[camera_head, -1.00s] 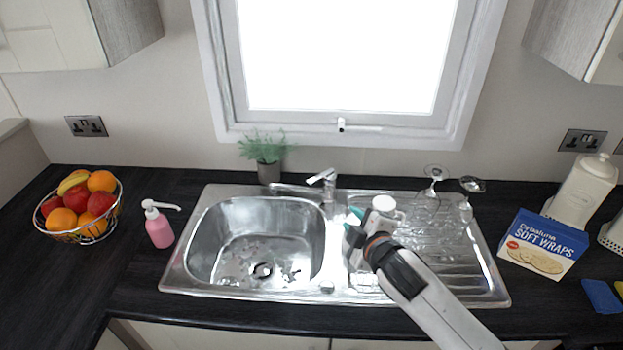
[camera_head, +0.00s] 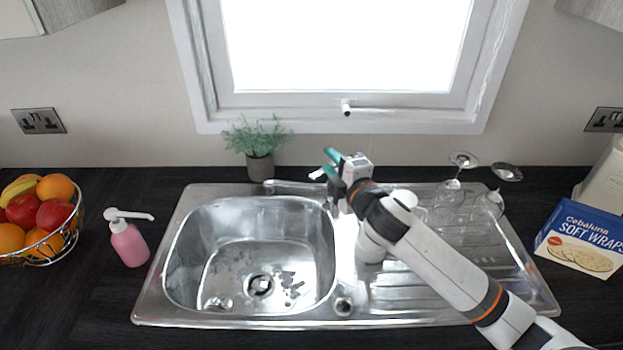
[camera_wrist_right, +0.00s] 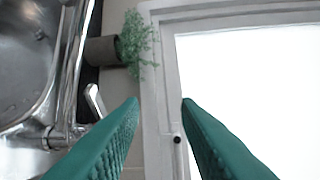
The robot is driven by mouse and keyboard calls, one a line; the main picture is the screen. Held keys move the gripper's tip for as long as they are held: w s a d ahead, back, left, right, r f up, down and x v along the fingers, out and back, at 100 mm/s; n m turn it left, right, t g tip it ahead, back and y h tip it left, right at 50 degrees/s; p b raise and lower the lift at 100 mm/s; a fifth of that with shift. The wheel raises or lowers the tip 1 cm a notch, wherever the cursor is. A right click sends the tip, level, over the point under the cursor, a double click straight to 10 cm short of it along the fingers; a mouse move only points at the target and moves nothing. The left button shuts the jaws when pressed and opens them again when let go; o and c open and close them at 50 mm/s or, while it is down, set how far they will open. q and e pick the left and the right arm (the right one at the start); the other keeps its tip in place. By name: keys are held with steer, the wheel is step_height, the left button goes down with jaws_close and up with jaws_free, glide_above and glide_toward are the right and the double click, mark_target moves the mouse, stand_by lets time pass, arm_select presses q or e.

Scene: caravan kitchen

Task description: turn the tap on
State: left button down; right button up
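The tap (camera_head: 290,187) is chrome and stands at the back edge of the sink, its spout reaching left over the basin. Its lever (camera_head: 317,174) shows just left of my right gripper; the tap's base is mostly hidden behind the gripper. My right gripper (camera_head: 331,162) has teal fingers and is at the tap's lever height or near it. In the right wrist view the gripper's fingers (camera_wrist_right: 160,101) are spread with nothing between them. The lever (camera_wrist_right: 95,101) lies left of the left finger there, and the spout (camera_wrist_right: 75,65) runs upward beyond it. My left gripper is out of view.
The steel sink basin (camera_head: 250,252) is left of my arm. A potted plant (camera_head: 258,165) is behind the tap. The window frame (camera_head: 345,121) rises behind. A pink soap bottle (camera_head: 128,243) stands left of the sink.

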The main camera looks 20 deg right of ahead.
steer(key=f, duration=0.1)
glide_toward(318, 178)
steer(key=w, duration=0.6)
steer(key=w+a+p, duration=0.1)
steer(key=w, duration=0.2)
steer(key=shift+w+a+f, duration=0.2)
steer(key=shift+w+a, duration=0.1)
steer(key=shift+a, duration=0.05)
steer(key=shift+w+a+f, duration=0.1)
steer(key=shift+w, duration=0.65)
jaws_close()
